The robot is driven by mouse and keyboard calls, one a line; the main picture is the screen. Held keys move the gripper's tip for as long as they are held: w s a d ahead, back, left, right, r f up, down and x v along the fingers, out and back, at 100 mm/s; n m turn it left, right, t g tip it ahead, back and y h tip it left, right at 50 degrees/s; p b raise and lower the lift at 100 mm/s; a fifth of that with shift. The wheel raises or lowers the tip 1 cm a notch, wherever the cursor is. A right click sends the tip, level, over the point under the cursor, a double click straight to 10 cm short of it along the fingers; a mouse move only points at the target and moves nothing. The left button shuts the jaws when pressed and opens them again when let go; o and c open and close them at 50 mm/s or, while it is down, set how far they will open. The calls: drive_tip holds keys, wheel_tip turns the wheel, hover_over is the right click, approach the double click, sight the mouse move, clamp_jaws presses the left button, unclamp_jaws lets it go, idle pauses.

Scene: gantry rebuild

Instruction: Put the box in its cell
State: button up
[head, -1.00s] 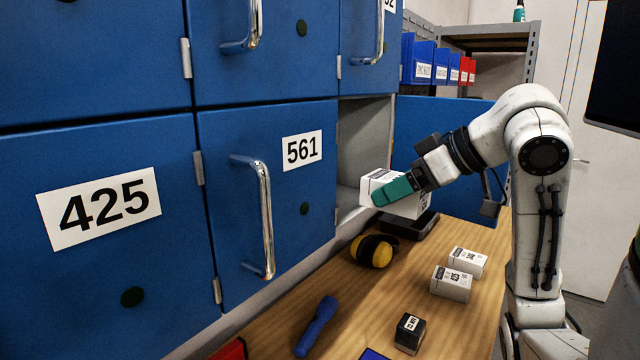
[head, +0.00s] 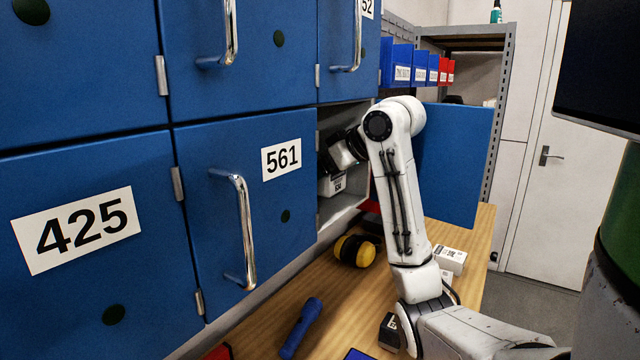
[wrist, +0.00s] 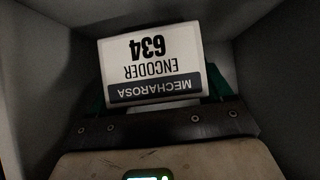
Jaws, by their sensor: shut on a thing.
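The box (head: 333,185) is white with a dark band. In the wrist view the box (wrist: 152,68) shows an upside-down label reading Mecharosa Encoder 634. My gripper (wrist: 158,92) is shut on it, with a green finger at each side. The box is inside the open cell (head: 337,118), a grey compartment to the right of door 561. Grey walls surround it in the wrist view. My forearm hides part of the opening. I cannot tell whether the box touches the cell floor. The cell's number is not visible.
The cell's blue door (head: 457,165) stands open behind my arm. On the bench are yellow earmuffs (head: 355,250), a blue torch (head: 301,327), a white box (head: 450,259) and a small dark box (head: 388,334).

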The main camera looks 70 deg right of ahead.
drive_tip(key=shift+f, duration=1.2)
drive_tip(key=shift+f, duration=0.1)
drive_tip(key=o, duration=1.1)
drive_tip(key=shift+c, duration=0.2)
drive_tip(key=shift+s+r, duration=0.15)
drive_tip(key=shift+r, duration=0.05)
drive_tip(key=shift+v, duration=3.6)
